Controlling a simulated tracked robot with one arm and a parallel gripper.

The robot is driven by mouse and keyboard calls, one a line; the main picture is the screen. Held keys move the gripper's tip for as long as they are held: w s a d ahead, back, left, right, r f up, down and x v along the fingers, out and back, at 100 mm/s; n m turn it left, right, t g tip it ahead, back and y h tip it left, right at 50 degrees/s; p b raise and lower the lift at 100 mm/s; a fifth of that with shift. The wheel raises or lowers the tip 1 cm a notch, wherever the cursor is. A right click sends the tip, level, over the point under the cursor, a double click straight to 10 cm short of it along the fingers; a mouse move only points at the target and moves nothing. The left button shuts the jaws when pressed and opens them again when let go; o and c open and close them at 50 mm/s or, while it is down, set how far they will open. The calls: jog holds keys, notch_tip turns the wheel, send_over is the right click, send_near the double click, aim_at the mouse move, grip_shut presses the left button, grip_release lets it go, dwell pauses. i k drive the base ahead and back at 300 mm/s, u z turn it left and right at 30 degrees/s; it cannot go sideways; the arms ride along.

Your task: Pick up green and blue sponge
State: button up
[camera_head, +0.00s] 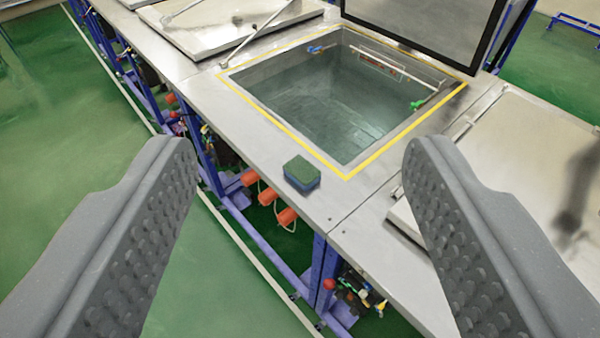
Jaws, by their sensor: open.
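The sponge (302,174), green on top and blue below, lies on the steel rim of the counter, just outside the near left edge of the open basin. My gripper (298,160) is open, with its two grey, studded fingers wide apart at the left and right of the picture. The sponge shows between the fingers but farther off, and neither finger touches it. Nothing hides the sponge.
The open basin (335,97) has a yellow-edged rim and a raised dark-framed lid (430,22). Closed steel lids lie at the upper left (225,20) and right (530,160). Blue legs and orange parts (268,196) stand below the counter. Green floor is clear at left.

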aim_at(305, 174)
jog(key=z, duration=0.2)
jog(key=k, duration=0.35)
jog(key=u, duration=0.7)
jog(key=i, duration=1.55)
jog(key=z, duration=0.4)
